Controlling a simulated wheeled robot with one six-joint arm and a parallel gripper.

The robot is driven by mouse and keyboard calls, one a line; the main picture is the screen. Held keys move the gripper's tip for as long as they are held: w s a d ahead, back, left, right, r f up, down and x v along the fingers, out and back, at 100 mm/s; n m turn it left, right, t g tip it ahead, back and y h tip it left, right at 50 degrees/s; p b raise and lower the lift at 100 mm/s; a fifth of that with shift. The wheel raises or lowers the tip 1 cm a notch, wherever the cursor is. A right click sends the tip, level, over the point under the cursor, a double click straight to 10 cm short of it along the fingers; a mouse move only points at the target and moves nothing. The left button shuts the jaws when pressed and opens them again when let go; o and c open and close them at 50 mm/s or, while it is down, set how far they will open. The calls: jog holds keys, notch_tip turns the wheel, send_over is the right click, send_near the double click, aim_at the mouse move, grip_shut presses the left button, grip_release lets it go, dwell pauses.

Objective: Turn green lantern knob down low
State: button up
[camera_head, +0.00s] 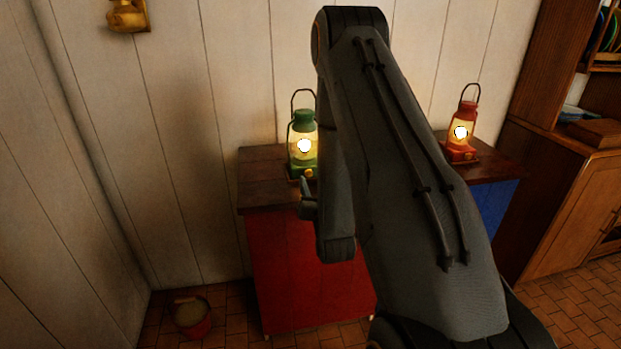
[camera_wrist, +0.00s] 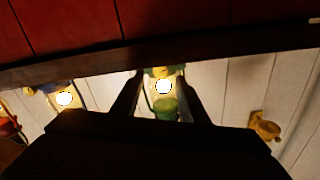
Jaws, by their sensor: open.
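The green lantern (camera_head: 303,125) stands upright and lit on the dark wooden top of a red cabinet. Its yellow knob (camera_head: 309,172) is low on the front of its base. In the wrist view, which is upside down, the lit green lantern (camera_wrist: 165,107) shows between my two fingers. My gripper (camera_wrist: 160,80) is open, with its fingers apart and nothing held. In the head view my gripper (camera_head: 306,190) is mostly hidden by my arm, just in front of and below the lantern's base. I cannot tell whether a finger touches the knob.
A lit red lantern (camera_head: 463,131) stands to the right on the same top, above a blue front (camera_head: 485,215). A brass wall lamp (camera_head: 127,15) hangs at upper left. A bucket (camera_head: 192,317) stands on the tiled floor. A wooden cupboard (camera_head: 575,200) is at right.

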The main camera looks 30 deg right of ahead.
aim_at(309, 175)
jog(key=shift+p+x, duration=0.35)
jog(key=shift+x, duration=1.95)
grip_shut()
